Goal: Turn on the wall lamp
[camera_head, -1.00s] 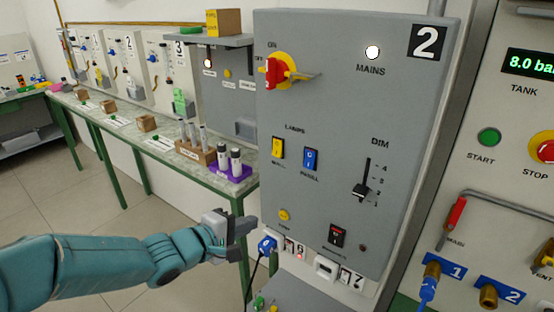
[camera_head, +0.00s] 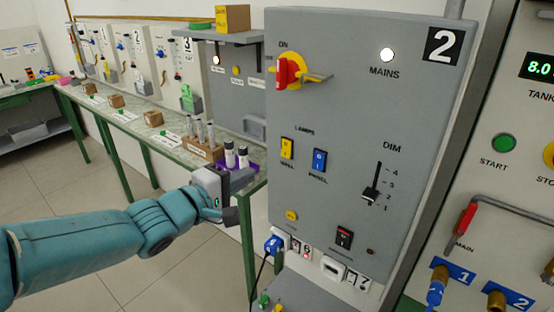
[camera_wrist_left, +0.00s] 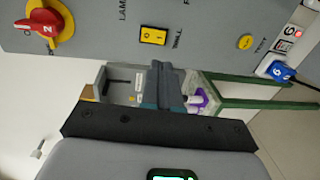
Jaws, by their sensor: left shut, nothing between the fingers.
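The yellow rocker switch (camera_head: 287,148) sits under the LAMPS heading on grey panel 2 (camera_head: 350,110); its small label appears to read WALL. It also shows in the left wrist view (camera_wrist_left: 153,36), on the panel above my fingers. My left gripper (camera_head: 243,181) is shut and empty, left of the panel and lower than the yellow switch, apart from it. Its closed fingers also show in the left wrist view (camera_wrist_left: 165,84). The wall lamp itself cannot be made out. My right gripper is not in view.
A blue rocker (camera_head: 319,161) sits right of the yellow one. A red rotary handle (camera_head: 288,72) on a yellow plate sticks out above. The MAINS light (camera_head: 387,55) glows white. A DIM slider (camera_head: 371,194) is to the right. A purple vial holder (camera_head: 240,165) stands behind my gripper.

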